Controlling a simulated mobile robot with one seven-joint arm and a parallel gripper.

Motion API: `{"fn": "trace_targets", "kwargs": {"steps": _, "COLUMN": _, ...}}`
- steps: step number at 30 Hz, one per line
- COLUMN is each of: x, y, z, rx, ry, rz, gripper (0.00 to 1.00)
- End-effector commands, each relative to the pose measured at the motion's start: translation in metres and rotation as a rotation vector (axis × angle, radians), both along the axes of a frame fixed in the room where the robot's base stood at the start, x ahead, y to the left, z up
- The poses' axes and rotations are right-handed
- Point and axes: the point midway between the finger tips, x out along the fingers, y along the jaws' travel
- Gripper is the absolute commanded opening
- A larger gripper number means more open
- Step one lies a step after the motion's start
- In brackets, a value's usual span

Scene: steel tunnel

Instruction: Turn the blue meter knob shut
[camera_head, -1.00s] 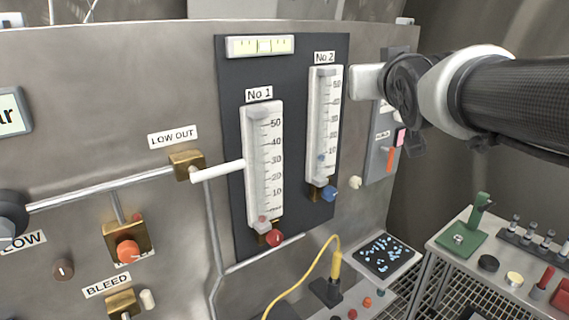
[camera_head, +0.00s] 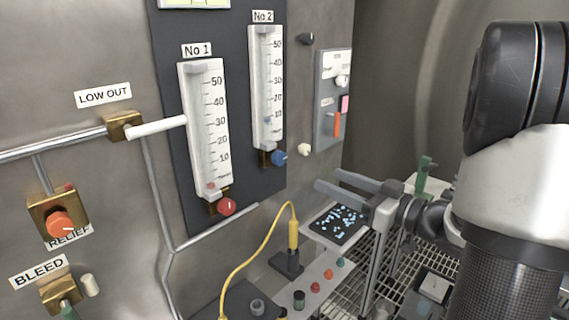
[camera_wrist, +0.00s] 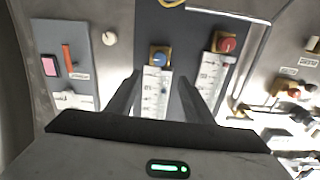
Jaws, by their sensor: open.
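The blue meter knob (camera_head: 279,157) sits at the foot of the No 2 meter (camera_head: 266,90) on the dark panel. My gripper (camera_head: 338,188) is to the right of and a little below the knob, pointing left toward the panel, apart from it. In the wrist view, which is turned over, the blue knob (camera_wrist: 159,59) on its brass block shows beyond and between my gripper's two spread fingers (camera_wrist: 160,88). The jaws are open and empty.
The No 1 meter (camera_head: 207,130) with a red knob (camera_head: 227,206) stands left of the No 2 meter. A white knob (camera_head: 304,149) and a grey switch plate (camera_head: 332,100) are to the right.

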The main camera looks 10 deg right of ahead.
Motion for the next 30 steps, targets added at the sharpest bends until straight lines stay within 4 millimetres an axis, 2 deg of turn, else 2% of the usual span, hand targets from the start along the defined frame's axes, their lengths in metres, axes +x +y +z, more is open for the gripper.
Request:
{"fn": "trace_targets", "kwargs": {"steps": 12, "x": 0.074, "y": 0.056, "z": 0.001, "rx": -0.002, "ry": -0.001, "rz": 0.004, "gripper": 0.48}}
{"fn": "trace_targets", "kwargs": {"steps": 18, "x": 0.104, "y": 0.077, "z": 0.001, "rx": -0.002, "ry": -0.002, "rz": 0.002, "gripper": 0.48}}
{"fn": "trace_targets", "kwargs": {"steps": 24, "x": 0.121, "y": 0.088, "z": 0.000, "rx": -0.002, "ry": -0.002, "rz": -0.001, "gripper": 0.48}}
{"fn": "trace_targets", "kwargs": {"steps": 30, "x": 0.124, "y": 0.090, "z": 0.000, "rx": -0.002, "ry": -0.002, "rz": -0.003, "gripper": 0.48}}
